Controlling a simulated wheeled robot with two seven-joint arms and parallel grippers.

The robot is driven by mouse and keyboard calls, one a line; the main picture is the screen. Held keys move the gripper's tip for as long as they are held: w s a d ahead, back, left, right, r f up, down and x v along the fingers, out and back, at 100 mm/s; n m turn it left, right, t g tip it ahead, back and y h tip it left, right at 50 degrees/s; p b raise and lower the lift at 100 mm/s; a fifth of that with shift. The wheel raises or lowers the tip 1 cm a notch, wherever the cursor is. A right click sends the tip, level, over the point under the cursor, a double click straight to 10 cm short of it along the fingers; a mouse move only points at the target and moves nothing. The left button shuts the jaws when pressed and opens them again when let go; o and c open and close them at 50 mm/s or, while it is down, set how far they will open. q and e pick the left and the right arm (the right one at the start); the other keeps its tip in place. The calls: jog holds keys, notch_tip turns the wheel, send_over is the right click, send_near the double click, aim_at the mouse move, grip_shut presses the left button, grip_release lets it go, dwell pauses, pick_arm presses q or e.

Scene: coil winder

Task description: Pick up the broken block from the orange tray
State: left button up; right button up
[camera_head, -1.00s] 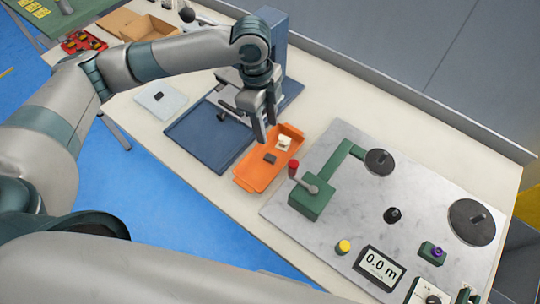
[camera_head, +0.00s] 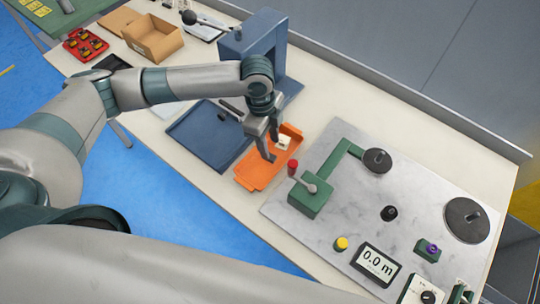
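The orange tray (camera_head: 250,182) lies on the bench between the blue press and the marble plate. A small whitish block (camera_head: 284,142) sits in its far half; I cannot make out whether it is broken. A dark block, seen in the tray earlier, is now hidden by a fingertip. My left gripper (camera_head: 272,150) is over the tray with its fingers apart, pointing down. One fingertip is over the middle of the tray, the other just left of the whitish block. I cannot tell if they touch anything. My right gripper is not in view.
The blue press (camera_head: 262,45) with its dark blue base plate (camera_head: 205,140) stands left of and behind the tray. The green crank (camera_head: 310,195) with a red knob is close on the tray's right, on the marble plate (camera_head: 370,215). A cardboard box (camera_head: 153,40) stands far left.

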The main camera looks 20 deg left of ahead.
pick_arm(q)
jog(key=f, duration=0.1)
jog(key=f+p, duration=0.1)
jog(key=f, duration=0.1)
jog(key=shift+s+a+p, duration=0.1)
jog(key=shift+s+p, duration=0.1)
jog(key=shift+p, duration=0.1)
jog(key=shift+f, duration=0.8)
grip_shut()
